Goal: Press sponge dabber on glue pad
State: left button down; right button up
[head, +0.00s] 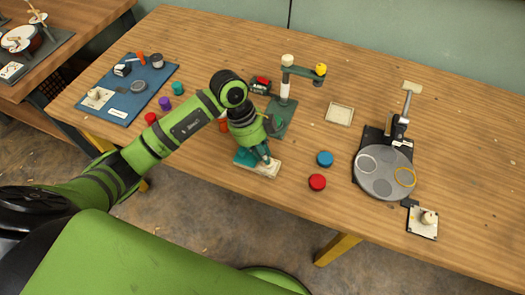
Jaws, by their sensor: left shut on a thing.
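My left gripper (265,158) points down near the front middle of the wooden table. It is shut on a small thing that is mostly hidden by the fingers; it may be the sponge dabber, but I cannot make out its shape. A pale flat block with a teal part (243,157) lies directly under and beside the fingertips. Whether the held thing touches it I cannot tell. A cream square pad in a shallow frame (340,114) lies further back to the right. I cannot tell which of these is the glue pad. My right gripper is not in view.
A stand with an arm and yellow knob (320,69) rises behind my gripper. Blue (324,158) and red (317,182) round lids lie to its right. A grey turntable (384,172) stands at right, a blue mat (127,92) with small items at left.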

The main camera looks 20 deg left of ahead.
pick_arm(q)
jog(key=shift+s, duration=0.1)
notch_tip(320, 180, up, 7)
jog(key=p, duration=0.7)
dwell(0.7)
